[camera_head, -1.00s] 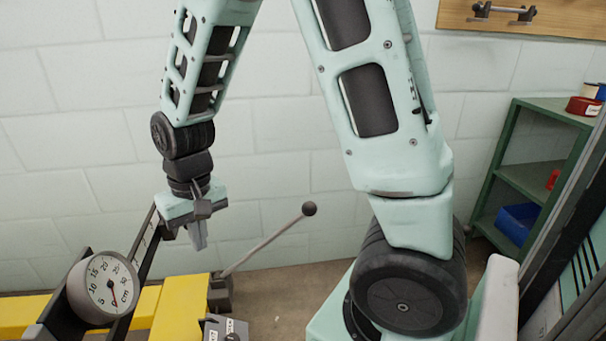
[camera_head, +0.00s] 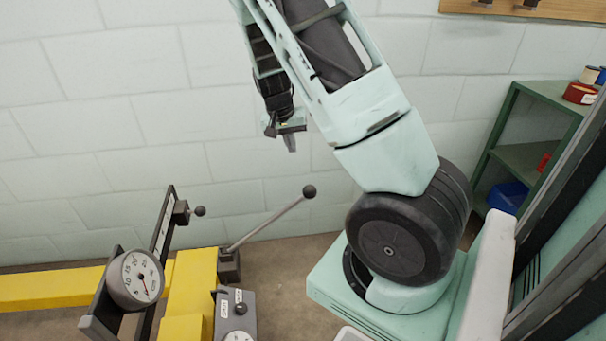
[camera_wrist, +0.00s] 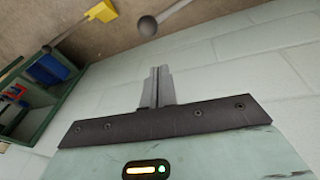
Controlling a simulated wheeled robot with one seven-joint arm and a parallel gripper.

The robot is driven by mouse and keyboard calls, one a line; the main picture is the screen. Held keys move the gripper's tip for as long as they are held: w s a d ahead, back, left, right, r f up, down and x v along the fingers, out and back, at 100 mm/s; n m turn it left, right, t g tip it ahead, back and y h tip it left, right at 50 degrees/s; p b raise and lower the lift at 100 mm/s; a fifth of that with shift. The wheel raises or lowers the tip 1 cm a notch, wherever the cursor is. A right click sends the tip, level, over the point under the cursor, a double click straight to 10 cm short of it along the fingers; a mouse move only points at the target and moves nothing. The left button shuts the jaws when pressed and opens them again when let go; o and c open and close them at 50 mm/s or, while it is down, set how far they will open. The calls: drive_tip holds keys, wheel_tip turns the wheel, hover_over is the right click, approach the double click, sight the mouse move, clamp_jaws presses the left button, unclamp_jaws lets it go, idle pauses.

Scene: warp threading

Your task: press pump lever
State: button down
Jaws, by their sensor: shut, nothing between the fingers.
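The pump lever (camera_head: 272,220) is a grey rod with a dark ball knob (camera_head: 309,191) at its upper end. It slants up to the right from a dark pivot block (camera_head: 229,262) beside the yellow frame. My gripper (camera_head: 291,146) is shut and empty, above the knob and a little to its left in the head view, apart from it. In the wrist view the shut fingers (camera_wrist: 157,72) point towards the knob (camera_wrist: 148,26), with a visible gap between them.
A round dial gauge (camera_head: 137,278) sits on the yellow frame (camera_head: 52,289) at the left. A grey control box (camera_head: 238,312) stands in front of the lever. A green shelf (camera_head: 515,140) is at the right. Open floor lies around the lever, with a pale block wall behind.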

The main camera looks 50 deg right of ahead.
drive_tip(key=shift+s+a+b+x, duration=0.1)
drive_tip(key=shift+s+b+x, duration=0.4)
drive_tip(key=shift+x, duration=1.7)
drive_tip(key=shift+s+a+b+x, duration=0.15)
drive_tip(key=shift+b+x, duration=0.6)
drive_tip(key=shift+x, duration=1.5)
drive_tip(key=shift+s+b+x, duration=0.35)
drive_tip(key=shift+b+x, duration=0.3)
drive_tip(key=shift+x, duration=1.55)
drive_tip(key=shift+f, duration=0.1)
